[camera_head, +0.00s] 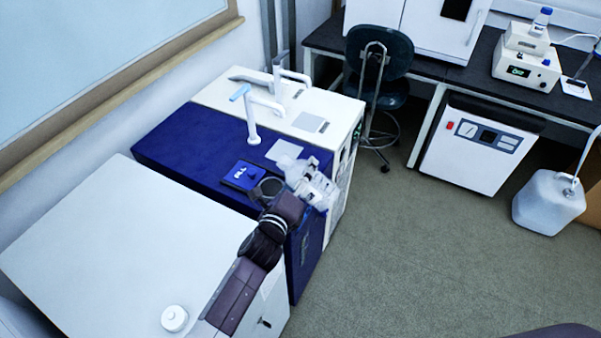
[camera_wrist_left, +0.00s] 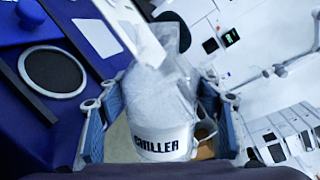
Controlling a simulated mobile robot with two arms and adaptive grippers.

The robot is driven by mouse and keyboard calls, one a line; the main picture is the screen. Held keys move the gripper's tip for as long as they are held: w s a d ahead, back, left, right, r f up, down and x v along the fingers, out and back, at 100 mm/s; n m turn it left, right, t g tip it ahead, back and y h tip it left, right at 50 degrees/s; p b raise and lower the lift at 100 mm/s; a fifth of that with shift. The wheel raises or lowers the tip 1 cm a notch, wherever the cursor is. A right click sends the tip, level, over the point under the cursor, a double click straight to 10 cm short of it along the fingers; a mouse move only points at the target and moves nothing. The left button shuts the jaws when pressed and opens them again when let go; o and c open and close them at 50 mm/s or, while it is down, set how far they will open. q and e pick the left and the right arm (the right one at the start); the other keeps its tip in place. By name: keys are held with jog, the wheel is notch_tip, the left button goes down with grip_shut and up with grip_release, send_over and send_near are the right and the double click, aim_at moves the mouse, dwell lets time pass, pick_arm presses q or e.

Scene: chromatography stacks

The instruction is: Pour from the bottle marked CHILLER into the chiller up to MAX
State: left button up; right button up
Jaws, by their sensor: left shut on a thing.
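My left gripper (camera_head: 296,196) is shut on a translucent white bottle (camera_head: 312,183) above the front right edge of the blue chiller (camera_head: 185,150). In the left wrist view the bottle (camera_wrist_left: 165,90) sits between the fingers of the gripper (camera_wrist_left: 160,125), its band reading CHILLER. The bottle looks tilted; its mouth and liquid level cannot be made out. The chiller's top carries a FILL label (camera_head: 240,174) and, beside it, a round dark opening with a pale rim, clear in the left wrist view (camera_wrist_left: 52,70). No MAX mark is readable. My right gripper is not in view.
A white cabinet top (camera_head: 120,240) stands in front of the chiller, with a white round cap (camera_head: 174,318) on it. A white unit with taps (camera_head: 275,100) adjoins the chiller behind. A chair (camera_head: 380,60) and a white jug (camera_head: 548,202) stand on the floor. Open floor lies right.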

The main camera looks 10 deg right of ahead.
pick_arm(q)
jog(key=shift+r, duration=0.15)
jog(key=shift+d+f+n, duration=0.1)
jog(key=shift+f+n, duration=0.15)
jog(key=shift+n, duration=0.25)
jog(key=shift+f+n, duration=0.4)
jog(key=shift+n, duration=0.1)
jog(key=shift+f+n+h, duration=0.4)
jog(key=shift+f+n, duration=0.05)
jog(key=shift+n, duration=0.05)
jog(key=shift+g, duration=0.3)
jog(key=shift+f, duration=0.1)
jog(key=shift+w+a+f+n+p, duration=0.1)
jog(key=shift+f+n+p, duration=0.1)
jog(key=shift+n, duration=0.15)
jog(key=shift+w+a+f+n+p, duration=0.1)
jog(key=shift+n+p, duration=0.1)
jog(key=shift+n, duration=0.15)
